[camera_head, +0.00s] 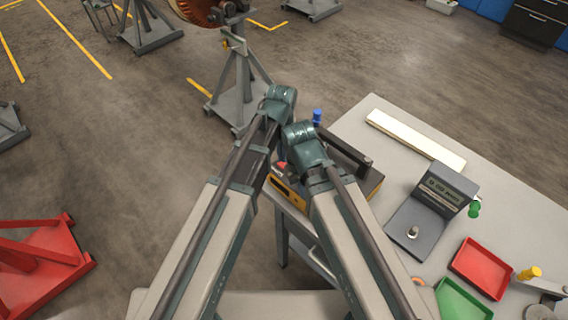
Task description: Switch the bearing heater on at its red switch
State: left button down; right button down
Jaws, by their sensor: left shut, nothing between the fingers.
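The bearing heater (289,190) is a yellow box with a dark front panel, standing at the near left corner of the grey workbench. A dark bar (345,150) lies across its top, and a blue knob (317,117) stands up at its far side. Its red switch (282,167) shows at the left, in the gap between my two arms. My left arm (281,97) reaches up just left of the heater; its gripper is shut and empty, its fingertips mostly hidden. My right arm (308,150) covers part of the heater, and its gripper does not show.
The workbench (372,118) also bears a pale bar (415,139), a grey device with a display (447,190), a red tray (481,268) and a green tray (461,300). A grey rotor stand (235,104) stands beyond my left arm.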

aim_at(282, 164)
pick_arm(q)
jog(key=shift+f+b, duration=1.1)
jog(key=shift+f, duration=0.05)
dwell(0.4)
notch_tip(282, 164, up, 7)
jog(key=p, duration=0.7)
dwell(0.3)
